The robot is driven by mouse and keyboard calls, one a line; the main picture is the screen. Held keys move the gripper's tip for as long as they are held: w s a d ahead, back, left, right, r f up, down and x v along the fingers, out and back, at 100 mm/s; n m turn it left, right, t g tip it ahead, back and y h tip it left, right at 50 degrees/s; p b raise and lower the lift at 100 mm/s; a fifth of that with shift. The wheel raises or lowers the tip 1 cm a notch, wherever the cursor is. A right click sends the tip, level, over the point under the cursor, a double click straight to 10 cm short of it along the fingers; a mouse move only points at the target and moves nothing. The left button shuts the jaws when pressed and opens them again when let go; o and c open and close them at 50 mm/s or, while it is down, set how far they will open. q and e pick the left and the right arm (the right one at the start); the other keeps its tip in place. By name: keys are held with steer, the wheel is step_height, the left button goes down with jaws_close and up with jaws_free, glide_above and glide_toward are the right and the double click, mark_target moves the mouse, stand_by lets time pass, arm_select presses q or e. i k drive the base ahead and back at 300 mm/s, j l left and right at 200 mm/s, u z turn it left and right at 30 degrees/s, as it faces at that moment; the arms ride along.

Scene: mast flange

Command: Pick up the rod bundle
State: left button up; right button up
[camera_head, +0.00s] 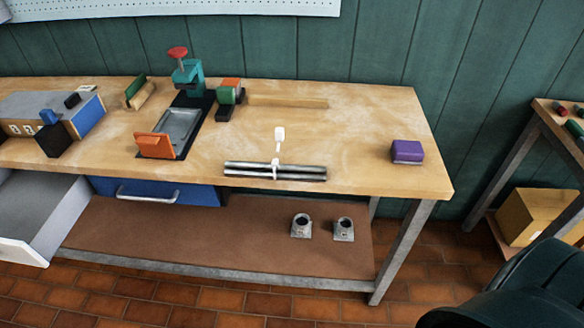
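The rod bundle (300,174) lies near the front edge of the wooden workbench (362,118), right of the middle. It is several grey metal rods side by side, running left to right. A white tie wraps its middle, and a white tag (279,134) stands up behind it. Nothing touches the bundle from above. Neither gripper shows in the head view. A dark rounded shape at the bottom right corner looks like part of my own arm.
A purple block (407,151) sits right of the bundle. Left are an orange block (155,146), a grey tray (181,128) and a teal press (187,75). An open drawer (35,213) juts out front left. Two grey flanged fittings (301,226) stand on the lower shelf (212,243).

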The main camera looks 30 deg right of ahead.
mark_target(275, 165)
steer(key=i+j+z, duration=0.1)
steer(key=z, duration=0.3)
steer(key=j+z, duration=0.15)
steer(key=z, duration=0.25)
steer(key=i+j+z, duration=0.1)
steer(key=z, duration=0.35)
steer(key=j+z, duration=0.25)
steer(key=j, duration=0.45)
steer(key=j+z, duration=0.25)
steer(key=j, duration=0.95)
steer(key=i, duration=0.05)
